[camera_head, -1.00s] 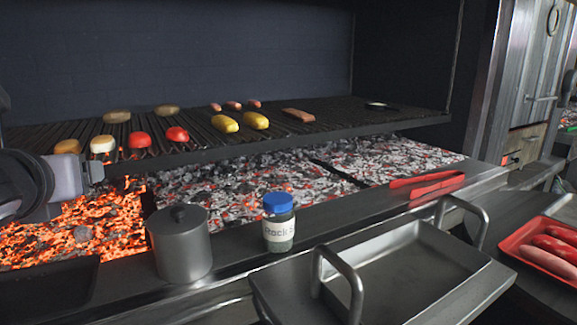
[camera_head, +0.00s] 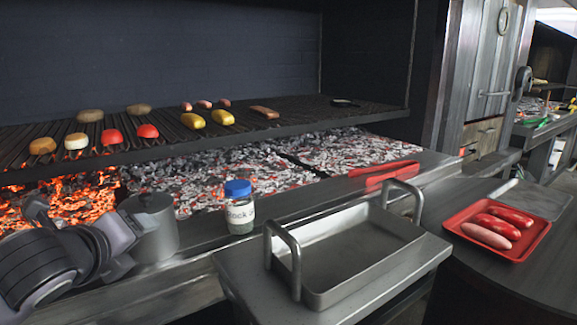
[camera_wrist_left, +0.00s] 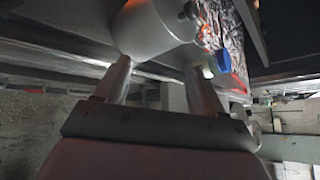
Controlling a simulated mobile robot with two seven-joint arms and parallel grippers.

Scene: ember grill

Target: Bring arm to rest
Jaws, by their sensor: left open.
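My left arm (camera_head: 70,262) comes in at the lower left of the head view, in front of the grill's front ledge and partly covering the metal pot (camera_head: 155,230). In the left wrist view my left gripper (camera_wrist_left: 160,82) is open, with two separate fingers and nothing held between them. The pot (camera_wrist_left: 153,30) is beyond the fingertips there, and the jar's blue cap (camera_wrist_left: 223,61) shows to the right. I cannot tell whether the fingers touch anything. My right gripper is not in view.
A rock salt jar (camera_head: 239,210) stands right of the pot. An empty metal tray with upright handles (camera_head: 365,288) is at front centre. A red tray (camera_head: 541,240) with sausages is at the right. Red tongs (camera_head: 385,172) lie on the ledge. Food sits on the grate (camera_head: 300,115) above glowing coals.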

